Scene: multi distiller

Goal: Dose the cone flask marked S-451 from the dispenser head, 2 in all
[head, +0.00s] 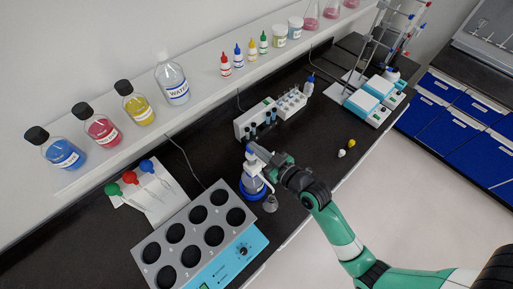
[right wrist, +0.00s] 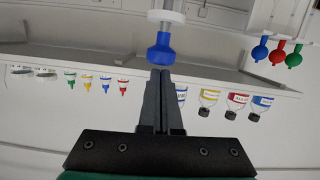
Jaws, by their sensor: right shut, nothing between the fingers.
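A dispenser bottle (head: 252,184) with a blue base stands on the black bench, partly hidden by my right gripper. A small grey cone flask (head: 270,203) stands just in front of it, close to the dispenser; its marking cannot be read. My right gripper (head: 256,154) is at the top of the dispenser. In the right wrist view the gripper (right wrist: 160,74) is shut and empty, its fingertips just below the blue dispenser head (right wrist: 160,50) in the picture. I cannot tell whether they touch. My left gripper is not in view.
A heating block (head: 195,245) with several dark wells stands left of the dispenser. A rack (head: 291,103) with small vials and a white box stand behind it. The shelf (head: 150,95) holds several bottles. A yellow and a white small item (head: 351,142) lie near the bench edge.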

